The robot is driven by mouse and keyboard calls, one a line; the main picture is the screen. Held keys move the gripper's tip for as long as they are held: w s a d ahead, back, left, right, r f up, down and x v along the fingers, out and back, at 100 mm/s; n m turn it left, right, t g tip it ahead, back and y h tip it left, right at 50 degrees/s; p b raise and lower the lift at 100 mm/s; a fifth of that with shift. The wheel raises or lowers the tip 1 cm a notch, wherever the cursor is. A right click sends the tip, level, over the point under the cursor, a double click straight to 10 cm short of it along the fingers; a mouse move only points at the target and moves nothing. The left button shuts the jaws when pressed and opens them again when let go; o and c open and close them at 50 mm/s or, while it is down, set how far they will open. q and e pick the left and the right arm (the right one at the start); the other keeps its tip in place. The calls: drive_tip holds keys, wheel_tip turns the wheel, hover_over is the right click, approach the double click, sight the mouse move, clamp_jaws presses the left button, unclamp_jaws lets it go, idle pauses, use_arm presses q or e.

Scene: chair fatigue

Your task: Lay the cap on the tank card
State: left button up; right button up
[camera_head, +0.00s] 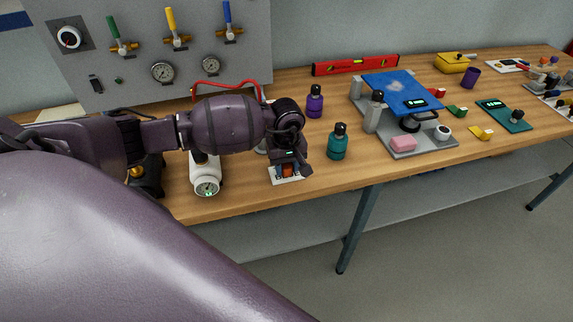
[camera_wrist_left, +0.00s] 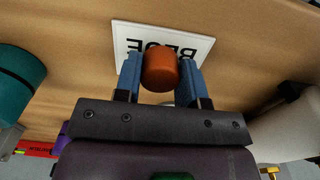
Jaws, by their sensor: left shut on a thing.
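My left gripper (camera_head: 289,169) points down at the front edge of the bench and is shut on an orange cap. In the left wrist view the cap (camera_wrist_left: 160,69) sits between the two blue fingers. A white card (camera_wrist_left: 203,46) with dark letters lies on the wood right below the cap. The cap and fingers hide part of the lettering. The card (camera_head: 276,181) also shows under the gripper in the head view. I cannot tell whether the cap touches it. My right gripper is not in view.
A teal bottle (camera_head: 338,144) stands just right of the gripper, and a purple bottle (camera_head: 314,103) behind it. A white cylinder with a gauge (camera_head: 206,176) stands to the left. A grey stand with a blue plate (camera_head: 402,94) is farther right. The bench's front edge is close.

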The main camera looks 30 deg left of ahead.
sight(287, 165)
use_arm(q)
drive_tip(key=o, duration=0.9)
drive_tip(key=shift+f, duration=0.1)
drive_tip(key=shift+r+b, duration=0.6)
drive_tip(key=shift+r, duration=5.6)
